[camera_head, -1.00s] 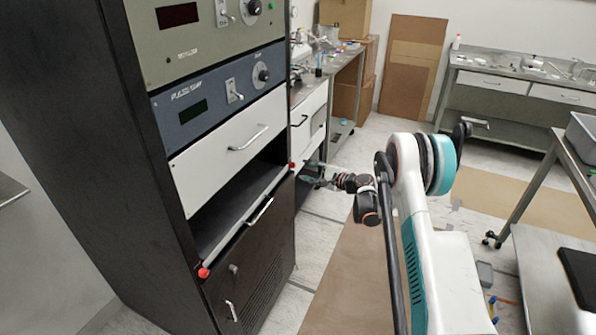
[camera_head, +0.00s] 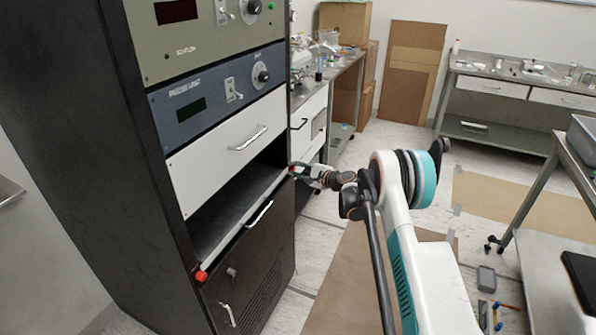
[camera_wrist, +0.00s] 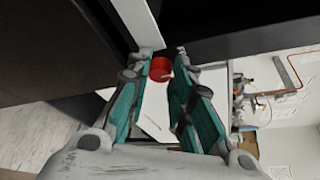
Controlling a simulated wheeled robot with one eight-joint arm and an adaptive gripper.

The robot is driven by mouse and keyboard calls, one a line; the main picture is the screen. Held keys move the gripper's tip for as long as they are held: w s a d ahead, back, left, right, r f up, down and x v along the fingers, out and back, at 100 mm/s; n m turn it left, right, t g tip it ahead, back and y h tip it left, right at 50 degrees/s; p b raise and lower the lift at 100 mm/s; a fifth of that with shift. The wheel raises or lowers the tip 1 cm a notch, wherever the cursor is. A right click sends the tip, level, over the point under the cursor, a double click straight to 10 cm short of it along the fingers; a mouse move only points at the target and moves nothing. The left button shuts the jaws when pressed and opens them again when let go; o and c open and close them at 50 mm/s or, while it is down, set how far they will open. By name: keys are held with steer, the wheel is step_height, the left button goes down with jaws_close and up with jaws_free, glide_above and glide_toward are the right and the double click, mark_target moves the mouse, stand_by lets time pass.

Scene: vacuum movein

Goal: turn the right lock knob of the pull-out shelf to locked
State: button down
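The pull-out shelf (camera_head: 228,221) is a dark slab with a pale front edge in the black cabinet. Its right lock knob, a red cylinder (camera_wrist: 160,69), shows in the wrist view near the end of the pale edge. My gripper (camera_wrist: 160,82) is open, with one teal-padded finger on each side of the knob. I cannot tell whether the pads touch it. In the head view my gripper (camera_head: 297,170) is at the shelf's right front corner and mostly covers that knob. The left lock knob (camera_head: 201,276), also red, is clear at the shelf's left front corner.
A white drawer (camera_head: 220,155) with a handle is above the shelf opening. A dark door (camera_head: 252,265) is below. A steel bench (camera_head: 345,75) stands behind my gripper, and a grey cart (camera_head: 545,260) is at the right.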

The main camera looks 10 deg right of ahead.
steer(key=shift+n, duration=0.3)
steer(key=n+t, duration=0.2)
steer(key=n, duration=0.1)
steer(key=shift+f+n, duration=0.25)
steer(key=shift+n, duration=0.05)
steer(key=n, duration=0.2)
steer(key=n+t+y, duration=0.1)
steer(key=n, duration=0.2)
steer(key=shift+f+y, duration=0.2)
steer(key=shift+y, duration=0.1)
stand_by(0.5)
steer(key=c, duration=1.4)
jaws_free()
steer(key=shift+v, duration=4.05)
